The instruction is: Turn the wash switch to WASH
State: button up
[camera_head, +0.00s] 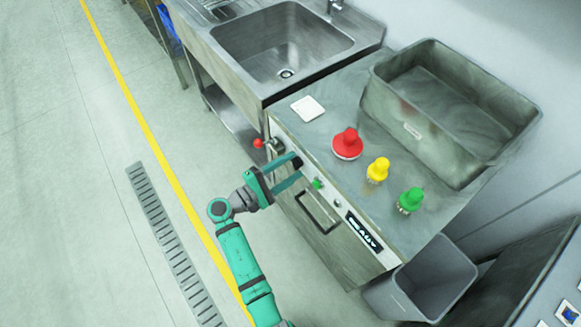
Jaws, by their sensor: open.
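The grey cabinet (345,262) has a narrow control strip along the top of its front face. A small green control (317,184) shows on this strip, just right of my gripper. A black label plate (363,232) with white marks sits farther right; its lettering is too small to read. I cannot tell for sure which control is the wash switch, and part of the strip is hidden behind my gripper. My gripper (297,170) is open, its fingers pointing at the strip, with nothing seen held. I cannot tell whether it touches the panel.
A red-handled valve (258,143) sticks out at the cabinet's left corner. Red (347,144), yellow (378,169) and green (411,200) capped pieces stand on top, beside a metal basin (425,131) and white square (308,108). A grey bin (437,281) stands at right. Floor at left is clear.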

jog(key=shift+w+d, duration=0.1)
jog(key=c, duration=1.1)
jog(key=shift+o, duration=0.2)
jog(key=shift+m, duration=0.3)
jog(key=m, duration=0.8)
jog(key=shift+d+f+m, duration=0.15)
jog(key=shift+f+m, duration=0.05)
jog(key=shift+m, duration=0.1)
jog(key=shift+f+m, duration=0.1)
jog(key=shift+m, duration=1.2)
jog(key=o, duration=1.1)
jog(key=shift+c, duration=0.2)
